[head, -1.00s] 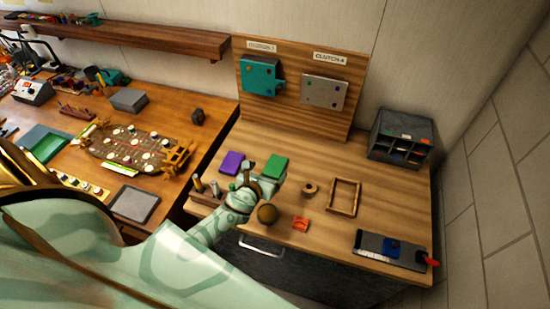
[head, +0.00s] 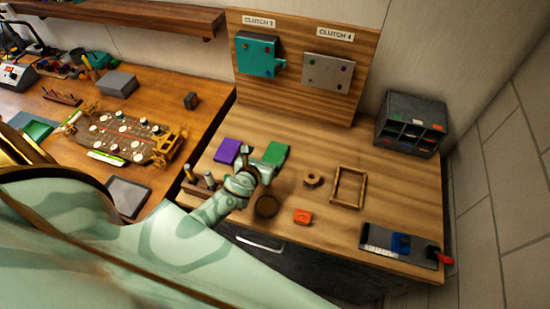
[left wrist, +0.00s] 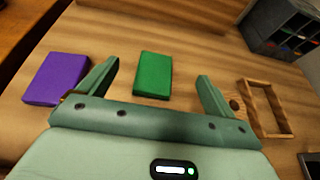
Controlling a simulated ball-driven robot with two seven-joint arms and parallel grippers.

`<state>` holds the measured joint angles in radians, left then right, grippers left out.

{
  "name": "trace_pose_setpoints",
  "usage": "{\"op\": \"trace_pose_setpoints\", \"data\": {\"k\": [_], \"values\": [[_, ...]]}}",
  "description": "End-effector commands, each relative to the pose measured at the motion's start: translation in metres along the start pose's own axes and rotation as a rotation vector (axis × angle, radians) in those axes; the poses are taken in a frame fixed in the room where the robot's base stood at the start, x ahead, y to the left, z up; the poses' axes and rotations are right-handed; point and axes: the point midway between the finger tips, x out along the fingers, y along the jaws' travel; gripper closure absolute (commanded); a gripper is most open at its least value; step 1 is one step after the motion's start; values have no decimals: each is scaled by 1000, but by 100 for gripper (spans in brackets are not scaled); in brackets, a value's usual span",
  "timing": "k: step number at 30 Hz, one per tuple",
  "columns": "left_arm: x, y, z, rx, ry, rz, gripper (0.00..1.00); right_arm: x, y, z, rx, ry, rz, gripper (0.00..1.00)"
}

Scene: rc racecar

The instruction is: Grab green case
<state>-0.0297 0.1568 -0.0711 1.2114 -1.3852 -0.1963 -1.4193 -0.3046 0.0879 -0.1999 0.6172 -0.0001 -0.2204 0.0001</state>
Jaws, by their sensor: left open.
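The green case (head: 277,152) is a flat rectangular block lying on the wooden bench top; it also shows in the left wrist view (left wrist: 153,74). My left gripper (head: 259,167) is just in front of it, above the bench. In the left wrist view my left gripper (left wrist: 158,84) is open, with the green case between and beyond its two fingers, apart from both. The purple case (head: 228,150) lies to the left of the green one, outside the left finger (left wrist: 56,78). My right gripper is not in view.
A small wooden frame (head: 348,187), a ring (head: 312,179), an orange block (head: 302,217) and a round brown object (head: 265,207) lie nearby. A grey organizer (head: 410,125) stands at the back right. A panel with two plates (head: 300,104) rises behind.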

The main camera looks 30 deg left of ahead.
Motion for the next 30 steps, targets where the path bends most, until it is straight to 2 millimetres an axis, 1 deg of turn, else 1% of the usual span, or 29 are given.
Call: {"op": "trace_pose_setpoints", "data": {"k": [1, 3, 9, 11, 14, 19, 25, 27, 30], "values": [[5, 0, -14, 0, 1, 0, 9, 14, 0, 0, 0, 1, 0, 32], [10, 0, -25, 0, 2, 0, 9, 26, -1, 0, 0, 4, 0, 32], [18, 0, -47, 1, 5, 0, 9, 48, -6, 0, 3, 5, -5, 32], [22, 0, -49, 1, 5, 1, 9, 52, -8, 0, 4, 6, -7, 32], [32, 0, -50, 0, 4, 1, 9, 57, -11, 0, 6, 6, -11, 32], [55, 0, -50, 0, 4, 1, 9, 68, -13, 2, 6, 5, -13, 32], [87, 0, -51, 0, 4, 1, 9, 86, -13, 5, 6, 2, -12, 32], [92, 0, -50, 0, 5, 1, 9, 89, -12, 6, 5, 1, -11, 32], [94, 0, -48, 0, 5, 1, 9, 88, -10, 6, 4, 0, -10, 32]]}}
